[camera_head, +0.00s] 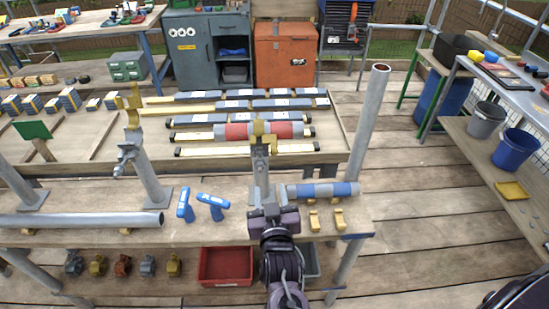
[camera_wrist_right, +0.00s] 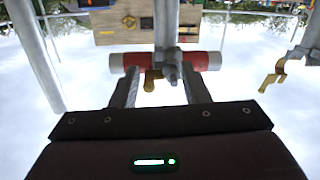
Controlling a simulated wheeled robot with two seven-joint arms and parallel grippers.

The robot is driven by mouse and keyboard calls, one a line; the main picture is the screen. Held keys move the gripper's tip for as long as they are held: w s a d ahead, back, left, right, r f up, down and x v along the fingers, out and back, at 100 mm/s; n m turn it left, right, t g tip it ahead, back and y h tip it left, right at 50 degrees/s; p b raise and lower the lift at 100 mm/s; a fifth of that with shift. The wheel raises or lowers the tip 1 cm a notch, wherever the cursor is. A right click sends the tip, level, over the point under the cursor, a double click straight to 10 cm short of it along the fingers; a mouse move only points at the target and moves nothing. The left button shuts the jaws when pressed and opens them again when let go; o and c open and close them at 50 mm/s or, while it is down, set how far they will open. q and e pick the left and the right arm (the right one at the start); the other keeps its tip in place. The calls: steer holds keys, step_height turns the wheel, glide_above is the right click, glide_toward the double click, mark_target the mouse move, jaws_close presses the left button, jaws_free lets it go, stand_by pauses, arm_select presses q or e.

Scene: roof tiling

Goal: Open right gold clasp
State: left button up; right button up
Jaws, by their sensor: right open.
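The right gold clasp (camera_head: 260,130) stands at the top of a grey post on the front bench, above a grey clamp (camera_head: 261,165). Its gold part (camera_wrist_right: 152,80) also shows in the right wrist view. A red tube with pale ends (camera_head: 237,131) runs crosswise at the clasp; I cannot tell if it is held there. My right gripper (camera_head: 264,196) is open in front of the post, below the clasp. In the wrist view its fingers (camera_wrist_right: 160,90) stand either side of the clamp's bolt, apparently empty. The left gold clasp (camera_head: 134,105) tops another post. My left gripper is out of view.
A long grey pipe (camera_head: 80,220) lies left. A tall grey pole (camera_head: 368,120) rises right.

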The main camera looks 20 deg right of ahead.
steer(key=m+h, duration=0.1)
glide_toward(274, 154)
steer(key=w+f, duration=0.1)
steer(key=shift+m+t, duration=0.3)
steer(key=shift+t, duration=0.1)
steer(key=p+x, duration=0.1)
steer(key=x, duration=0.2)
steer(key=p+x, duration=0.1)
steer(key=x, duration=0.3)
steer(key=shift+s+d+r, duration=0.1)
steer(key=shift+d+r, duration=0.05)
steer(key=shift+d, duration=0.05)
steer(key=shift+w+d, duration=0.2)
steer(key=shift+w, duration=0.4)
jaws_close()
